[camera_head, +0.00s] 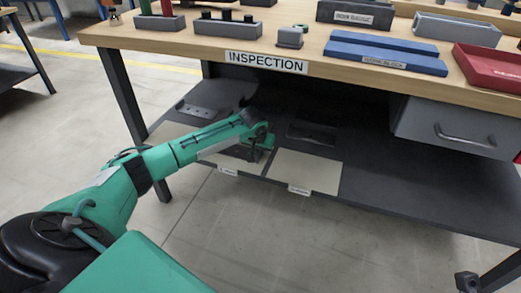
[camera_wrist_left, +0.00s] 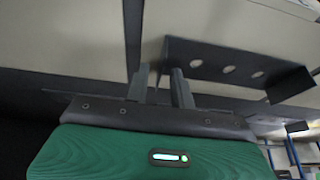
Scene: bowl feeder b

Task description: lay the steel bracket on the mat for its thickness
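A dark bracket with several round holes and a bent flange (camera_wrist_left: 238,66) lies on a beige mat (camera_wrist_left: 235,22) in the left wrist view. My left gripper (camera_wrist_left: 159,80) is there with its two fingers apart. The right finger overlaps the bracket's left end; I see nothing clamped between the fingers. In the head view my left gripper (camera_head: 252,150) is low over the middle beige mat (camera_head: 228,162). The dark bracket (camera_head: 240,153) is partly hidden by the gripper there. The frames do not show which metal it is.
The mats lie on a dark lower shelf (camera_head: 400,190) under the inspection table (camera_head: 190,45). Another mat (camera_head: 305,174) is to the right. Dark bracket-like parts stand behind, at left (camera_head: 195,110) and right (camera_head: 312,132). A grey drawer (camera_head: 440,125) hangs at right; the tabletop overhangs the shelf.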

